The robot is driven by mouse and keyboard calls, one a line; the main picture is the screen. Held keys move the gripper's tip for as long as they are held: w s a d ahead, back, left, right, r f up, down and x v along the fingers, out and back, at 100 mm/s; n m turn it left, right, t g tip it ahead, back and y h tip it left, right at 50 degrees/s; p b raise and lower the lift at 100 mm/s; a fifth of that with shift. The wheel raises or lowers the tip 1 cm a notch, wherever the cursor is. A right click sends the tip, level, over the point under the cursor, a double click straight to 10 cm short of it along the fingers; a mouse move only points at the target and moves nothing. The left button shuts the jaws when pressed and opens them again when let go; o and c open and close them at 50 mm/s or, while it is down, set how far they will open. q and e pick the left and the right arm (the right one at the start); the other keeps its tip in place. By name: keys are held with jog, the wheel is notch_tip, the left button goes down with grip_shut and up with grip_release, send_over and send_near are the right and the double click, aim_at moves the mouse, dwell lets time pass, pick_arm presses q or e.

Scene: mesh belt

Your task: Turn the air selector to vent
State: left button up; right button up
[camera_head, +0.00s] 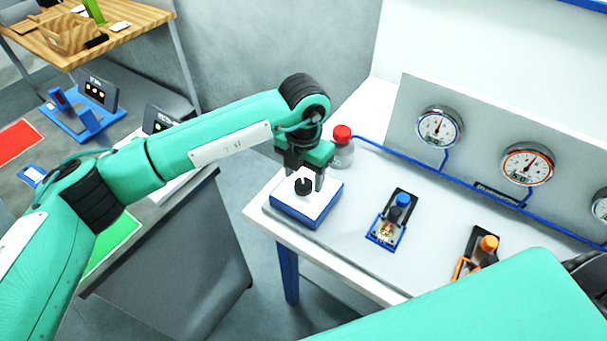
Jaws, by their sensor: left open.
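The air selector appears to be the white-topped box with blue sides (322,208) at the near left corner of the white table. A round black knob (303,187) with a light pointer mark stands on its top. The pointer's exact direction and any lettering are too small to read. My left gripper (306,178) is open and points down over the box, its fingers beside the knob. I cannot tell whether they touch it. My right gripper is out of view; only part of my right arm shows at the lower right.
A red-capped bottle (342,150) stands just behind the left gripper. A blue-knobbed unit (402,200) and an orange-knobbed unit (488,243) sit to the right. Round gauges (438,127) line a back panel with a blue pipe. A grey bench (165,260) stands at left.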

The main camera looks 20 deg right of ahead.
aim_at(304, 187)
pick_arm(q)
jog(key=shift+f, duration=1.1)
